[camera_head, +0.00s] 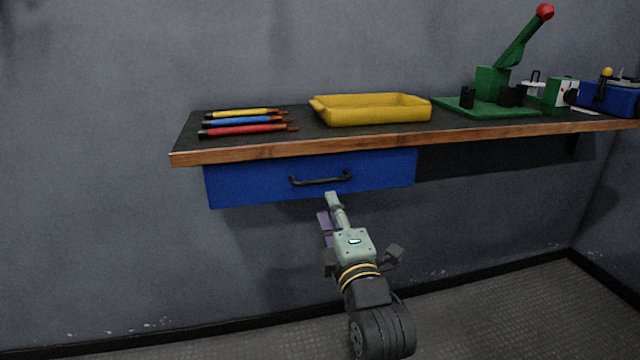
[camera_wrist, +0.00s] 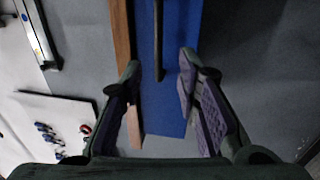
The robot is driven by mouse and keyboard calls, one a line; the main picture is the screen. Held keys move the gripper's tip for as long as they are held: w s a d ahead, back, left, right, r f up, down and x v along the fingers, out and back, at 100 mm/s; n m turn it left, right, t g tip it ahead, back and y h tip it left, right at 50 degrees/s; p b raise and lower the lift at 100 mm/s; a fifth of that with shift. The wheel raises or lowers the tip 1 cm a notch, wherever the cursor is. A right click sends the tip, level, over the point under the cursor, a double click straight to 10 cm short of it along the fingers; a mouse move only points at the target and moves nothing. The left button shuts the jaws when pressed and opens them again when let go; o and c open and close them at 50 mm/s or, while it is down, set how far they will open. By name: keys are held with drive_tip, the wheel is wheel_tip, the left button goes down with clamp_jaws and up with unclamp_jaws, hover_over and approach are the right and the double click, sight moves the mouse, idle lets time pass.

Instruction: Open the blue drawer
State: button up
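The blue drawer (camera_head: 240,182) hangs under the workbench's wooden edge and looks shut, its front close below the edge. Its black bar handle (camera_head: 320,180) is at the middle of the front. My gripper (camera_head: 329,207) is just below and in front of the handle in the head view. In the wrist view my gripper (camera_wrist: 160,68) is open, with purple-padded fingers apart. The handle (camera_wrist: 158,40) shows ahead between the fingers against the blue drawer front (camera_wrist: 180,70). Nothing is held. Whether a finger touches the drawer cannot be told.
The workbench (camera_head: 290,146) holds red, blue and yellow tools (camera_head: 245,122), a yellow tray (camera_head: 372,110), a green press (camera_head: 490,90) and a blue box (camera_head: 610,98) at right. Wall lies behind. Space below the drawer is clear.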

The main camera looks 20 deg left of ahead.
sight(321, 183)
drive_tip(key=p+x, duration=0.3)
drive_tip(key=x, duration=0.6)
drive_tip(key=shift+w+a+r+p, duration=0.15)
drive_tip(key=shift+w+p, duration=0.05)
drive_tip(key=shift+p, duration=0.1)
clamp_jaws()
idle(0.4)
